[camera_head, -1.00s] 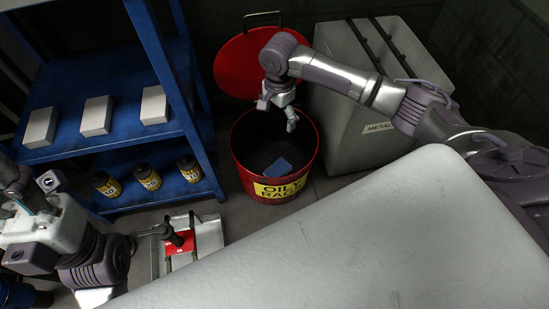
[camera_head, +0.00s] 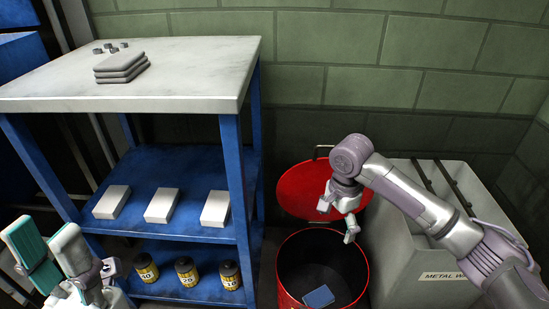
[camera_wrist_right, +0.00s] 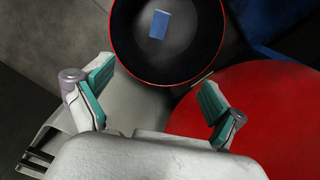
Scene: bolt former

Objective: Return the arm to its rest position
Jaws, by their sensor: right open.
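My right arm reaches in from the right in the head view, and its gripper (camera_head: 339,213) hangs above the red oily-rags bin (camera_head: 367,287). In the right wrist view my right gripper (camera_wrist_right: 155,97) is open, with nothing between its teal pads. A blue rag (camera_head: 318,296) lies inside the bin; it also shows in the right wrist view (camera_wrist_right: 159,24), below and apart from the fingers. My left gripper (camera_head: 50,244) is at the lower left of the head view, with its two teal-padded fingers apart and nothing between them.
The red bin lid (camera_head: 306,190) stands open behind the bin. A grey metal-waste container (camera_head: 400,240) stands right of it. A blue shelf unit (camera_head: 236,165) at left holds white boxes (camera_head: 163,205), yellow-black cans (camera_head: 187,272) and, on top, grey folded cloths (camera_head: 121,68).

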